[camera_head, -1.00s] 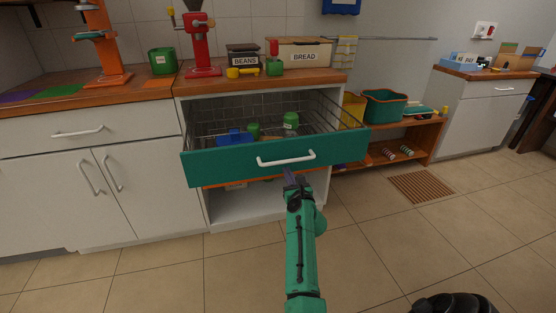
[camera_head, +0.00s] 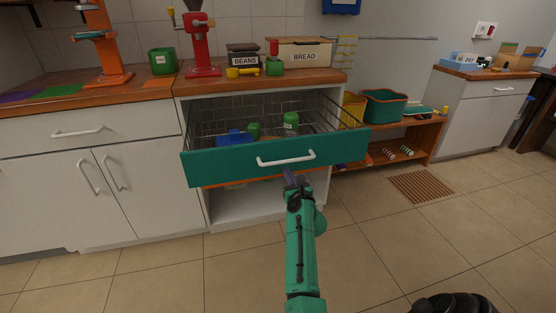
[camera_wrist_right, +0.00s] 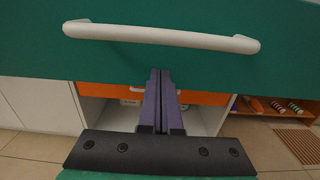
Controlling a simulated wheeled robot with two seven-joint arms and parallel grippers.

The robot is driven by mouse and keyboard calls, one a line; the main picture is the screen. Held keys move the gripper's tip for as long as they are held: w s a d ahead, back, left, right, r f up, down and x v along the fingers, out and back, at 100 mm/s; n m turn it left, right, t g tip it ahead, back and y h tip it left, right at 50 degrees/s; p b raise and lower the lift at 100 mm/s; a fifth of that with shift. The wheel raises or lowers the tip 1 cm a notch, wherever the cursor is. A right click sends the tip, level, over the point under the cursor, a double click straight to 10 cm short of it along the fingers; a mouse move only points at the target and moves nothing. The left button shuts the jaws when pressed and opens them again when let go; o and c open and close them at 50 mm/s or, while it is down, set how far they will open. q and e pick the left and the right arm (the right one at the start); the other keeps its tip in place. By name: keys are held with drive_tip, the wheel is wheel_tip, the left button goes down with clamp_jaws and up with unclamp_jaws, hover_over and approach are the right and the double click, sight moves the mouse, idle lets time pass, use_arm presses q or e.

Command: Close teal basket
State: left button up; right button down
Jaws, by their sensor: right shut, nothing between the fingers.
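The teal basket (camera_head: 225,168) is a wire drawer with a teal front, pulled out from the white cabinet below the wooden counter. Its white bar handle (camera_head: 286,158) runs across the front; the handle also shows in the right wrist view (camera_wrist_right: 162,36). Green cups and a blue item lie inside the basket. My right gripper (camera_head: 289,172) is shut and empty, just below the handle, in front of the teal front. In the right wrist view its purple fingers (camera_wrist_right: 158,75) are together below the handle; I cannot tell whether they touch the front. My left gripper is not in view.
An orange-edged drawer and an open lower shelf (camera_head: 250,208) sit under the basket. A low wooden shelf (camera_head: 425,135) with a teal bin (camera_head: 385,108) stands to the right. A slatted mat (camera_head: 420,187) lies on the otherwise clear floor.

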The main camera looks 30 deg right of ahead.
drive_tip(key=shift+w, duration=0.15)
drive_tip(key=shift+x, duration=0.85)
drive_tip(key=shift+r, duration=0.1)
